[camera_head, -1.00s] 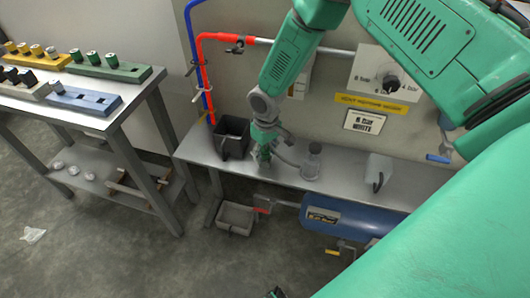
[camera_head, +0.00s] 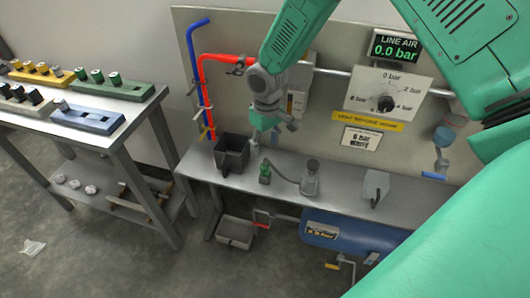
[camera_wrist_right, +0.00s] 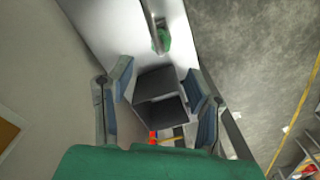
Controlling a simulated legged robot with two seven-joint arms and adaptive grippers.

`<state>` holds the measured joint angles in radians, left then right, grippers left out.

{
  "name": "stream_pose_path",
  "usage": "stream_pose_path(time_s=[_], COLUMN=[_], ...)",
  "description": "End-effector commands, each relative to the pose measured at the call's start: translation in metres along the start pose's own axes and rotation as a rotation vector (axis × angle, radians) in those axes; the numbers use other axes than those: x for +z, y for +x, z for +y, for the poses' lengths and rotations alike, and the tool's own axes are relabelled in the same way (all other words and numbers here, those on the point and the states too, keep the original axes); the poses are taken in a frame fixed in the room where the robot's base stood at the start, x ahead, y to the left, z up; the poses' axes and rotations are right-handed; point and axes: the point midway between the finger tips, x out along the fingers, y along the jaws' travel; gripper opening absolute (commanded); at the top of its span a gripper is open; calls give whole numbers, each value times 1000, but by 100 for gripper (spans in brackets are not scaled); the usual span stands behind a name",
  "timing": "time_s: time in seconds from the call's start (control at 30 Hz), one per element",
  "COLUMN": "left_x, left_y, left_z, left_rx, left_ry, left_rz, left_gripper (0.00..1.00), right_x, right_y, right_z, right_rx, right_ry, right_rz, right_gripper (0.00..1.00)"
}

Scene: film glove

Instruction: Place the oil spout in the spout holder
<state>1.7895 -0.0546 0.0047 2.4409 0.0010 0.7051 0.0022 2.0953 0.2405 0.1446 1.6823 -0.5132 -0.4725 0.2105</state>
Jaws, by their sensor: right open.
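A small green piece (camera_head: 265,173) stands on the grey bench. A bent grey arm runs from it to a grey upright fitting (camera_head: 310,178). I cannot tell for sure which of these is the oil spout and which the spout holder. The green piece also shows in the wrist view (camera_wrist_right: 162,38). My right gripper (camera_head: 266,132) is open and empty above the bench, above and behind the green piece, near the dark bin. Its spread fingers show in the wrist view (camera_wrist_right: 160,78). My left gripper is not in view.
A dark open bin (camera_head: 231,153) stands on the bench's left end and lies below my fingers in the wrist view. A panel behind carries red and blue pipes, a gauge (camera_head: 386,103) and a display reading 0.0 bar (camera_head: 396,47). A light block (camera_head: 375,187) stands farther right.

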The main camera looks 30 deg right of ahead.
Motion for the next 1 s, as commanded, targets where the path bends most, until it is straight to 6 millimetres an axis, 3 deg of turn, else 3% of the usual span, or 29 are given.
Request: stream_pose_path(time_s=[0.23,0.37,0.47,0.6,0.73,0.8,0.9,1.0], left_x=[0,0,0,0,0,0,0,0], left_y=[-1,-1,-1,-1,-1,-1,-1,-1], left_z=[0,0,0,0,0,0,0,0], left_rx=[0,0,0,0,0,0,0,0], left_ry=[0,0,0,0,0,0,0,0], left_rz=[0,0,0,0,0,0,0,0], left_gripper=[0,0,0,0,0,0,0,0], right_x=[2,26,74,165,238,264,288,296], right_y=[-8,18,56,99,110,109,104,102], right_z=[-1,-20,-50,-79,-82,-79,-73,-70], right_rx=[-1,-34,-82,-105,-60,-27,12,30], right_ry=[-1,-8,-6,30,59,67,68,67], right_rz=[-2,-10,-14,-5,15,28,42,52], right_gripper=[46,46,46,46,46,46,46,46])
